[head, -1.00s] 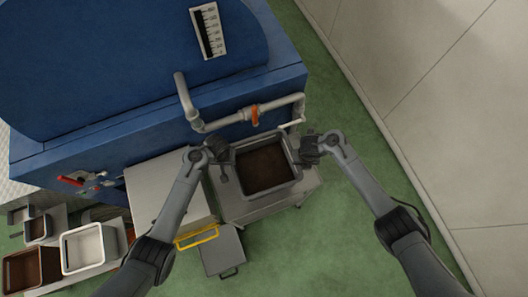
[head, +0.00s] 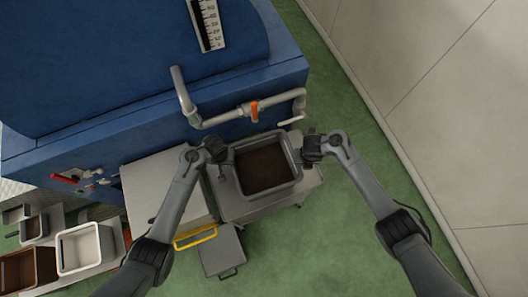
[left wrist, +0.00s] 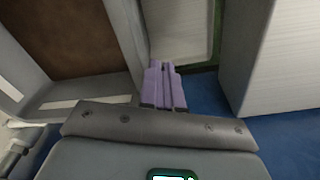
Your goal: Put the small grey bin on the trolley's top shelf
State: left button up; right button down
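A grey bin (head: 242,188) with a dark brown inside stands upright on or over a grey metal surface (head: 312,177), between my grippers. My left gripper (head: 222,172) is at its left side. My right gripper (head: 309,155) is by its upper right edge; its fingers are too dark and small to read. In the left wrist view the left fingers (left wrist: 166,88) are purple and close together beside the bin's wall (left wrist: 125,45), with nothing clearly between them. A flat-topped grey unit with a yellow handle (head: 195,238), perhaps the trolley, stands just left.
A blue machine (head: 150,110) with a grey pipe (head: 190,112) rises behind the bin. At lower left are a white bin (head: 84,250), a brown bin (head: 30,268) and a smaller grey bin (head: 34,229). A low grey box (head: 222,254) stands in front. Green floor is free at right.

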pick_arm(q)
jog(key=shift+o, duration=1.2)
jog(key=shift+w+a+r, duration=0.1)
jog(key=shift+a, duration=0.4)
jog(key=shift+o, duration=0.2)
jog(key=shift+a, duration=0.25)
pick_arm(e)
jog(key=shift+d, duration=0.75)
jog(key=c, duration=1.4)
grip_release()
jog(key=shift+c, duration=0.2)
pick_arm(q)
notch_tip(320, 180, up, 12)
jog(key=shift+s, duration=0.45)
pick_arm(e)
notch_tip(320, 180, up, 7)
jog(key=shift+s+r, duration=0.2)
jog(key=shift+s, duration=0.05)
